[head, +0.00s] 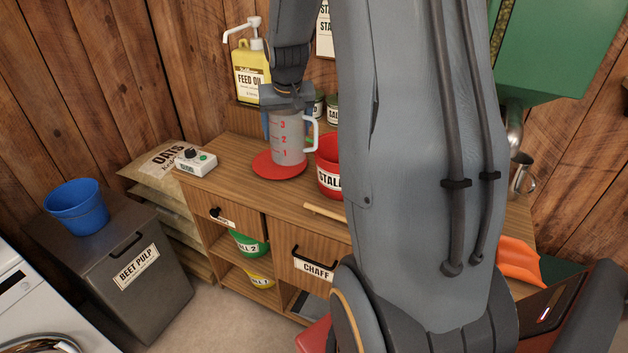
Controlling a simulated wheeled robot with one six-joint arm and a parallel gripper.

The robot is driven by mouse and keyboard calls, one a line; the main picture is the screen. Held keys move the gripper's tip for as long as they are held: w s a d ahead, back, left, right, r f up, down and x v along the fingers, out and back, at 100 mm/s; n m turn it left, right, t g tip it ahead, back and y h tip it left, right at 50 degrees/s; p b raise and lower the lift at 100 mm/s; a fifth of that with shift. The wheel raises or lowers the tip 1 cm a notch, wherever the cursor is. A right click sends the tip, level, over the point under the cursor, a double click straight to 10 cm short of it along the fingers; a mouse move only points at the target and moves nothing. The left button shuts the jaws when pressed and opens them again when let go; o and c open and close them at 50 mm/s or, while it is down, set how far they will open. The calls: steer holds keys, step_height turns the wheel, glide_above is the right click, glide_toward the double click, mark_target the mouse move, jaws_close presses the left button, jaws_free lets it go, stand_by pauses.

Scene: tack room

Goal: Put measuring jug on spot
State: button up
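The measuring jug (287,146) is clear grey with red marks and a white handle on its right. It is upright over the red round spot (278,173) on the wooden cabinet top, toward the spot's back right. I cannot tell whether its base touches the spot or hangs slightly above. My gripper (288,112) points down at the jug's top, with a finger at its left and another near its right side. Whether the fingers press on the jug is unclear. The jug's rim is partly hidden by my gripper.
A red tub (328,172) stands close to the right of the jug. A small control box (195,162) is at the left end of the cabinet top (232,156). The yellow feed oil bottle (250,75) stands behind. A wooden stick (324,212) lies near the front edge. My arm hides the right.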

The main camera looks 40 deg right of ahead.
steer(key=b+x, duration=0.1)
steer(key=x, duration=0.1)
steer(key=b+x, duration=0.2)
steer(key=a+b+x, duration=0.1)
steer(key=b+x, duration=0.1)
steer(key=shift+w, duration=0.3)
steer(key=shift+f+p, duration=0.95)
steer(key=shift+f, duration=4.05)
steer(key=shift+f, duration=0.2)
steer(key=o, duration=1.1)
steer(key=shift+o, duration=0.2)
steer(key=shift+r, duration=0.1)
